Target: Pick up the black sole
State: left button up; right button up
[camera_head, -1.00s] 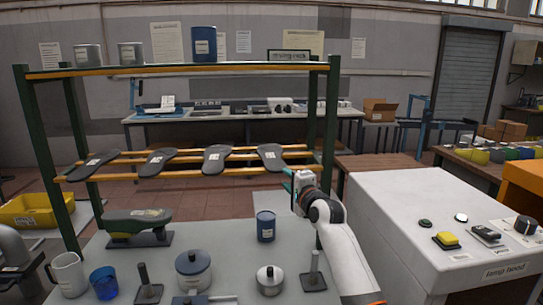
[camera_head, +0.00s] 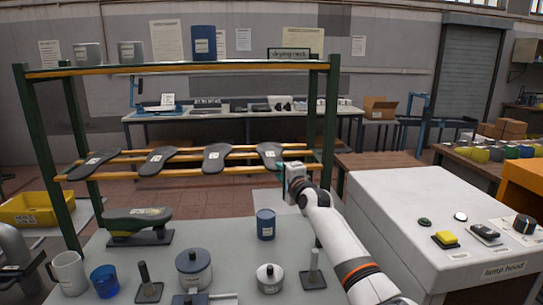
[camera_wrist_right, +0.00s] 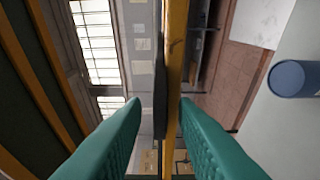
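Several black soles lie in a row across the yellow rails of the drying rack. The rightmost black sole (camera_head: 269,154) is nearest my right gripper (camera_head: 282,174), which is at its near right end, by the front rail. In the right wrist view, the teal fingers of the right gripper (camera_wrist_right: 160,104) are apart. A thin dark sole edge (camera_wrist_right: 160,85) shows between them, alongside a yellow rail (camera_wrist_right: 177,50). I cannot tell whether either finger touches the sole. My left gripper is not in view.
The rack's green right post (camera_head: 328,130) stands close to my right arm. Below, the grey table holds a blue can (camera_head: 265,224), a lidded pot (camera_head: 194,268) and a green shoe last (camera_head: 138,222). A white lamp hood cabinet (camera_head: 420,200) stands at the right.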

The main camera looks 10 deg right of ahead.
grip_shut()
jog(key=shift+r, duration=0.15)
notch_tip(320, 180, up, 10)
jog(key=b, duration=0.1)
jog(key=shift+f, duration=0.2)
dwell(0.4)
